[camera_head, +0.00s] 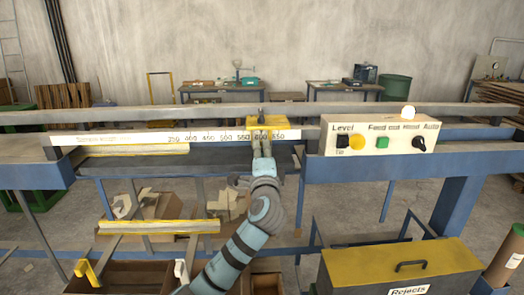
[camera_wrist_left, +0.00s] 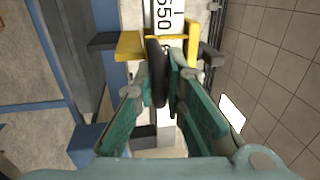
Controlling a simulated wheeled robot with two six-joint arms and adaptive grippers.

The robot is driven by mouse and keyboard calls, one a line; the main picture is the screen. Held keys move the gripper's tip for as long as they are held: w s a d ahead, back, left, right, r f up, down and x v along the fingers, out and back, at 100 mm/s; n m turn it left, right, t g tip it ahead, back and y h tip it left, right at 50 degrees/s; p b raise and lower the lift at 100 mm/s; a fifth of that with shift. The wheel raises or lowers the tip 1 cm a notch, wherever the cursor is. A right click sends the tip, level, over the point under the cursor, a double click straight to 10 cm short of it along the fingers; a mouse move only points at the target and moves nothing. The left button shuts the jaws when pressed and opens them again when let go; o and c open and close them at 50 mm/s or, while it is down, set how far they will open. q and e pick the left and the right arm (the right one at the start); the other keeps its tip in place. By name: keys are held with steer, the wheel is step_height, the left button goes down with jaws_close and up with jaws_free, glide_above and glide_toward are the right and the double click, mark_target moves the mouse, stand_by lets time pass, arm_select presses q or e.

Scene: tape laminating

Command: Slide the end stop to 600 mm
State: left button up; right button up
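The yellow end stop (camera_head: 288,123) sits on the white scale rail (camera_head: 110,138), close to the 600 and 650 marks in the head view. In the left wrist view the yellow end stop (camera_wrist_left: 130,45) lies just past the 550 label (camera_wrist_left: 163,15); the number beyond is mostly hidden, so its exact reading cannot be told. My left gripper (camera_head: 262,140) reaches up to the stop from the front. In the wrist view its green fingers (camera_wrist_left: 163,84) are closed around the stop's dark upright handle (camera_wrist_left: 156,62). My right gripper is not in view.
A control box (camera_head: 375,136) with knobs and buttons stands right of the stop. A yellow-topped rejects bin (camera_head: 400,264) is at the lower right. The rail left of the stop looks clear. Cartons (camera_head: 150,205) lie below the frame.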

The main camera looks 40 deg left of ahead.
arm_select(q)
steer(key=o, duration=0.4)
steer(key=shift+w, duration=0.15)
steer(key=v, duration=1.2)
steer(key=shift+a, duration=0.1)
